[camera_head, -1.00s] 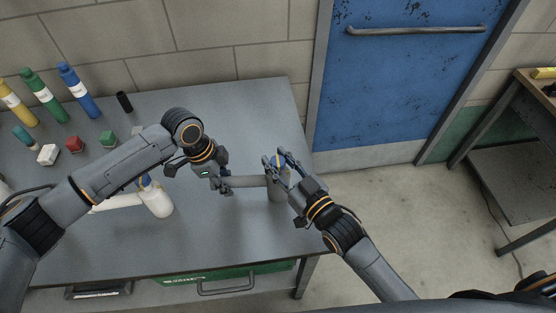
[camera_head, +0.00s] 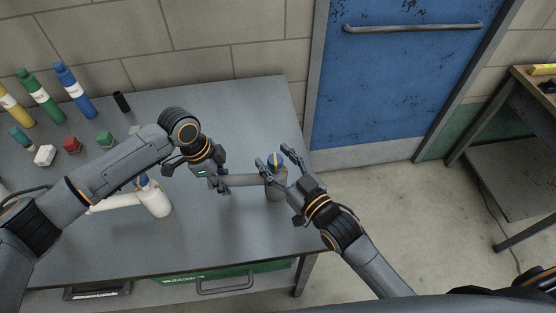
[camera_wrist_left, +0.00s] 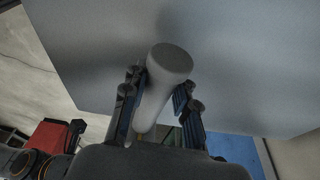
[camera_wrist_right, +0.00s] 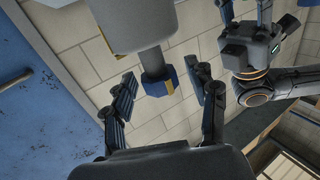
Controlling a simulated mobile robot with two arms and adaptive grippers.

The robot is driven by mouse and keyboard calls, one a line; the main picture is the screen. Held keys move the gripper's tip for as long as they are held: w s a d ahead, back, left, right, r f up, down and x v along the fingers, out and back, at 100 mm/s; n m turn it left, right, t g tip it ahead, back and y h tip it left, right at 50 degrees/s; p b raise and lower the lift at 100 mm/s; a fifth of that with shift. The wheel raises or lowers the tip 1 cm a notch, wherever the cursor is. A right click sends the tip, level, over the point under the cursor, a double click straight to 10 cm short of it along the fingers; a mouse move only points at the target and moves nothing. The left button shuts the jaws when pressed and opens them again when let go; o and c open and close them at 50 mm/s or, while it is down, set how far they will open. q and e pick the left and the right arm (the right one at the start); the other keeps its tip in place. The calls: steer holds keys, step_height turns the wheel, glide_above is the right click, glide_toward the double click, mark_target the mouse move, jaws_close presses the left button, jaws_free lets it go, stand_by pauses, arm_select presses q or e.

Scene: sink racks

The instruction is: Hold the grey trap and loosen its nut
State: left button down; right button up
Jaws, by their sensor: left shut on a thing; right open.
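The grey trap (camera_head: 277,188) stands upright near the right end of the bench, with a side pipe (camera_head: 244,181) pointing left. Its blue nut (camera_head: 274,158) with a yellow mark is on top. My left gripper (camera_head: 222,183) is shut on the side pipe; in the left wrist view the pipe (camera_wrist_left: 166,80) lies between the fingers. My right gripper (camera_head: 274,156) is open at the nut. In the right wrist view the nut (camera_wrist_right: 154,80) sits between the spread fingers, with a gap on both sides.
A white trap (camera_head: 156,201) with a blue nut stands left of my left gripper. Blue (camera_head: 75,90), green (camera_head: 40,95) and yellow bottles, a black cylinder (camera_head: 122,102) and small blocks stand at the back left. The bench front is clear. A blue door (camera_head: 400,80) is behind right.

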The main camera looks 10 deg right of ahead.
steer(key=v, duration=1.2)
arm_select(q)
steer(key=c, duration=1)
jaws_free()
steer(key=shift+o, duration=0.2)
steer(key=shift+r, duration=0.1)
steer(key=v, duration=1.2)
